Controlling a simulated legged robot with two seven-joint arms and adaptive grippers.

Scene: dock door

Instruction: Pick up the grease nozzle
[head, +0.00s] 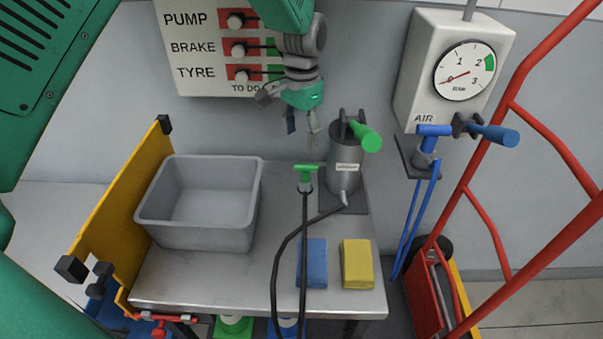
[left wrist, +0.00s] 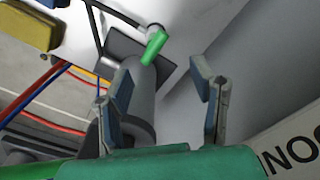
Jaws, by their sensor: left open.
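The grease nozzle (head: 305,174) has a green T-shaped handle and stands upright in the head view, left of the grey grease pump (head: 342,170). A black hose (head: 277,262) links it to the pump's base. In the left wrist view, a green handle that looks like the nozzle's (left wrist: 153,48) lies beyond the fingertips, beside the pump cylinder (left wrist: 143,95). My left gripper (head: 302,122) is open and empty, pointing down above the nozzle near the wall; its two fingers also show in the left wrist view (left wrist: 162,78). My right gripper is not in view.
The pump's green handle (head: 365,136) sticks up right of my left gripper. A grey bin (head: 200,240), a blue block (head: 312,265) and a yellow block (head: 357,265) rest on the bench (head: 180,286). The switch board (head: 195,60) is close to my left arm; red rails (head: 475,200) stand right.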

